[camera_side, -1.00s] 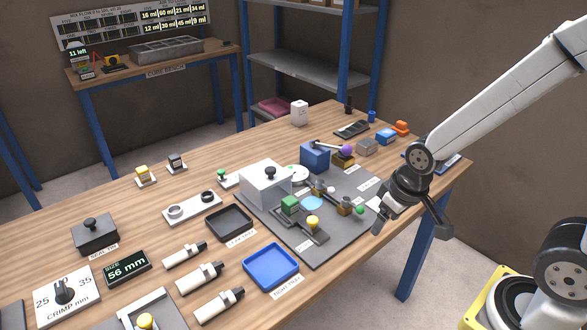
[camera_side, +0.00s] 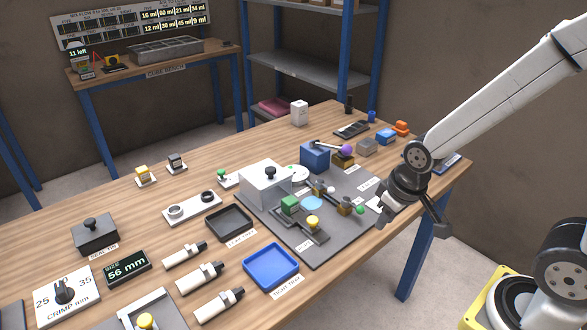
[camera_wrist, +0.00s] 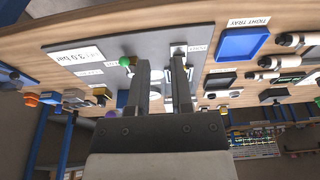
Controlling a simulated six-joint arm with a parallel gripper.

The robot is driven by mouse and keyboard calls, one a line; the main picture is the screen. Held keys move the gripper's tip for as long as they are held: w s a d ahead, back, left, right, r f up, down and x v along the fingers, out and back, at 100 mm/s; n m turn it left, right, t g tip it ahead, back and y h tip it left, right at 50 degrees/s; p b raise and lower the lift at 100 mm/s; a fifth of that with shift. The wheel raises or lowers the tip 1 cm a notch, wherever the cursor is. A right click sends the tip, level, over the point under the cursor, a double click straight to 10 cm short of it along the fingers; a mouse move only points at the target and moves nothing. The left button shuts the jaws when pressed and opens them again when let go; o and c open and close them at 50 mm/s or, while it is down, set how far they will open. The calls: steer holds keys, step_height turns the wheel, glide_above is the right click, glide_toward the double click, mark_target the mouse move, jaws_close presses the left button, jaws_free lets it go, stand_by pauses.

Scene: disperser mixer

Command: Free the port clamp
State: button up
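The port clamp cannot be singled out for certain. On the dark grey plate (camera_side: 318,250) stand a green block (camera_side: 290,205), a yellow knob (camera_side: 312,222) on a dark base, and brass fittings (camera_side: 345,205) with a green ball (camera_side: 360,210) at one end. The green ball also shows in the wrist view (camera_wrist: 125,62), left of my fingers. My gripper (camera_side: 407,217) hangs right of the plate, apart from these parts. In the wrist view my gripper (camera_wrist: 161,72) has its two fingers spread with nothing held between them. The fingers hide part of the plate.
A white box (camera_side: 262,184) with a black knob and a blue block (camera_side: 315,158) with a purple-ended lever (camera_side: 345,149) rise at the plate's back. A blue tray (camera_side: 271,267) and black tray (camera_side: 229,223) lie left of it. The table edge is below my gripper.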

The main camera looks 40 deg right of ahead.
steer(key=shift+w, duration=0.35)
jaws_close()
steer(key=w+a+n+g, duration=0.1)
steer(key=w+a+g, duration=0.1)
steer(key=w, duration=0.9)
steer(key=w+a+g, duration=0.2)
steer(key=w+g, duration=0.2)
steer(key=w, duration=0.8)
steer(key=shift+f+n+h, duration=0.15)
steer(key=shift+n+h, duration=0.15)
steer(key=shift+n, duration=0.1)
steer(key=shift+w, duration=0.1)
